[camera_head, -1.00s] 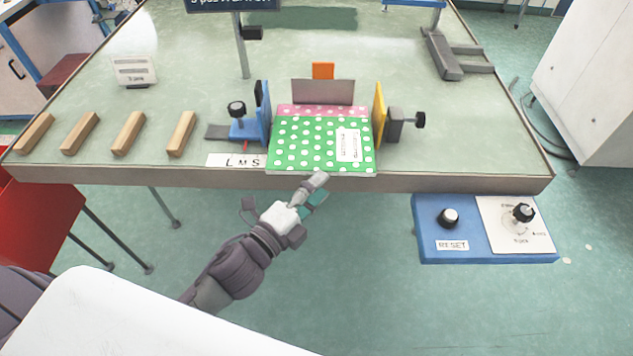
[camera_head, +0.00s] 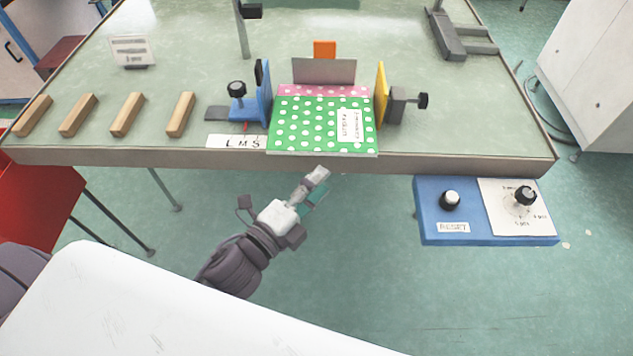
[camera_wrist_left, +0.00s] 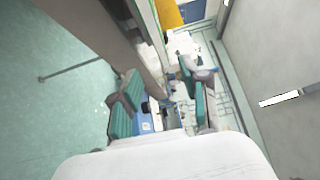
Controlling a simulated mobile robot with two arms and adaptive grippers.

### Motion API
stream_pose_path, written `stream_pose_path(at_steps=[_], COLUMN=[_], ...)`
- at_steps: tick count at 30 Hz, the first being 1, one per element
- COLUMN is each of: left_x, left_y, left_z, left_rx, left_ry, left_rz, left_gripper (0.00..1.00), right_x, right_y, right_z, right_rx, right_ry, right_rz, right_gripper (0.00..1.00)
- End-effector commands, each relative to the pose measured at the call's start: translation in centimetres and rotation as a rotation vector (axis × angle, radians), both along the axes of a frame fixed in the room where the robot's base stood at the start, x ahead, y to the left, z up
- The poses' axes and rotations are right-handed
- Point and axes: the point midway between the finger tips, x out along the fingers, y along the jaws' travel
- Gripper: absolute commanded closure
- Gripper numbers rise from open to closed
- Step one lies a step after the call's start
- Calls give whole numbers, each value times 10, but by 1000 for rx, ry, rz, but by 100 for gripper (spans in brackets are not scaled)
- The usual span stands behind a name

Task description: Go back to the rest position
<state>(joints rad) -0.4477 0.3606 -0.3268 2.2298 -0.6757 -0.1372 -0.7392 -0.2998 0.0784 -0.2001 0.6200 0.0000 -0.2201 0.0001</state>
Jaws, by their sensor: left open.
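My left gripper (camera_head: 316,186) is in front of the table's front edge in the head view, below the green polka-dot fabric, with a gap between them. It is open, and its teal-padded fingers show spread apart with nothing held between them in the left wrist view (camera_wrist_left: 165,100). The green fabric (camera_head: 305,133) with white dots and a white label (camera_head: 349,125) lies on the table with a pink dotted strip (camera_head: 300,91) behind it. It sits between a blue guide (camera_head: 263,95) and a yellow guide (camera_head: 381,93). My right gripper does not show.
The table (camera_head: 190,65) holds several wooden blocks (camera_head: 127,114) at left and a grey bracket (camera_head: 452,37) at back right. A blue control panel (camera_head: 470,232) with knobs hangs at the front right. A red bin (camera_head: 40,200) stands at left. Floor is clear in front of the table.

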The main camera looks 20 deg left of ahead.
Motion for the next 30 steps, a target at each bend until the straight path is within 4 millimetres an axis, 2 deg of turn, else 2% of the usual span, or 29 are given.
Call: stream_pose_path(at_steps=[10,12,14,17,20,21,23,24,26,27,30], left_x=[0,2,5,11,11,7,-1,-9,-24,-37,-76], left_y=[0,2,5,16,32,39,50,57,68,74,90], left_z=[-1,-10,-28,-79,-152,-182,-226,-255,-297,-325,-389], left_rx=[-1,-8,-23,-77,-158,-196,-253,-293,-352,-394,-496], left_ry=[3,24,65,190,363,435,541,610,713,781,943], left_rz=[1,7,18,58,127,161,217,257,323,371,504], left_gripper=[55,55,55,55,55,55,55,55,55,55,55], right_x=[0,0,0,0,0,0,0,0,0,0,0], right_y=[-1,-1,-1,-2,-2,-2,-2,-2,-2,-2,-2], right_z=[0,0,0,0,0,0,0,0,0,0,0], right_rx=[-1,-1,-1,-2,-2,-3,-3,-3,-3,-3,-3], right_ry=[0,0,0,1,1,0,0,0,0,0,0], right_rz=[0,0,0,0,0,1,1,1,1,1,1], right_gripper=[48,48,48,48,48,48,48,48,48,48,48])
